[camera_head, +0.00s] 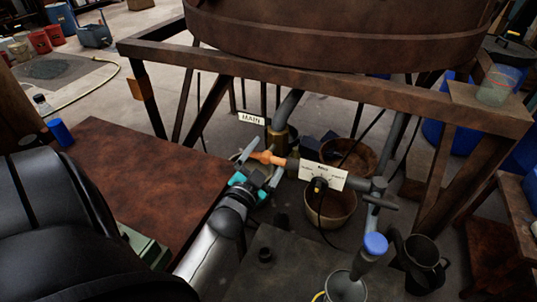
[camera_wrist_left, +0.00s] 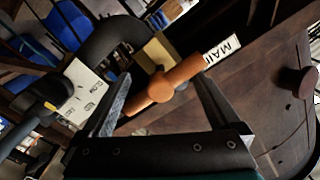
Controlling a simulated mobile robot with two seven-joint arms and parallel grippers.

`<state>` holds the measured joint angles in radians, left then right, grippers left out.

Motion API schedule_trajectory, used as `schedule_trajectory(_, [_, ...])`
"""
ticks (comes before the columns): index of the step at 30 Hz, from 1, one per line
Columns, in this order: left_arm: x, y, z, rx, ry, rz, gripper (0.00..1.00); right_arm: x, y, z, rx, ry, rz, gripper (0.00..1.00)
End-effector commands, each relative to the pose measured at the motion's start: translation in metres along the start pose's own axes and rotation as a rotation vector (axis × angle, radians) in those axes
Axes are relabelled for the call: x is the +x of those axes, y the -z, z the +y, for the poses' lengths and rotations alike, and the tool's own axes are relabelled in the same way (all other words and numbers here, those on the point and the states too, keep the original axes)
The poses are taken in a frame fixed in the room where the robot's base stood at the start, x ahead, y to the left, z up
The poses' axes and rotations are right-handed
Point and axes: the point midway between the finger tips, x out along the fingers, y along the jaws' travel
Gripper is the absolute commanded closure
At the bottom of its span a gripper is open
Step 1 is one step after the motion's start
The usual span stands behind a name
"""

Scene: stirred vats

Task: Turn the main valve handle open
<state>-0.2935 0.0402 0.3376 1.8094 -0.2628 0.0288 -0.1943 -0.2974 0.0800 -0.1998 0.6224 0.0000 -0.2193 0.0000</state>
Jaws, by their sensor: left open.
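The main valve handle (camera_head: 267,158) is an orange bar on the pipe below the vat, near a white label reading MAIN (camera_head: 252,118). In the left wrist view the orange handle (camera_wrist_left: 160,88) lies between the two fingers, slanting up to the right, with the MAIN label (camera_wrist_left: 222,50) behind its far end. My left gripper (camera_head: 257,167) is at the handle. In the wrist view its fingers (camera_wrist_left: 160,82) are spread apart, one on each side of the handle's round hub. I cannot tell whether either finger touches it. My right gripper does not show.
The vat's brown frame beam (camera_head: 330,88) crosses above. A rusty table top (camera_head: 130,185) lies left of my left arm.

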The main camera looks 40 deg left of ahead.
Motion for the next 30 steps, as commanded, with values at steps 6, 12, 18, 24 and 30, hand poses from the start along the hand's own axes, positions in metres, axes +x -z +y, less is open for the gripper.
schedule_trajectory(6, [0.0095, 0.0001, 0.0002, -0.001, 0.0, 0.0, 0.04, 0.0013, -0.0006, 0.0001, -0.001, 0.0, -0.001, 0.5])
schedule_trajectory(12, [0.0096, 0.0001, 0.0001, -0.001, 0.0, 0.0, 0.04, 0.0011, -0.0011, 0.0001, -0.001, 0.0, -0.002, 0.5])
schedule_trajectory(18, [0.0094, 0.0001, 0.0, -0.001, 0.0, 0.0, 0.22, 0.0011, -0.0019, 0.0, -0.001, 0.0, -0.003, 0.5])
schedule_trajectory(24, [0.0093, 0.0, 0.0, -0.001, 0.0, 0.0, 0.44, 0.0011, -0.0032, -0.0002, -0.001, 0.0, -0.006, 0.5])
schedule_trajectory(30, [0.0093, -0.0001, 0.0001, -0.001, 0.0, -0.001, 0.67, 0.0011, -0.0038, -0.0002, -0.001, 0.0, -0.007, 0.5])
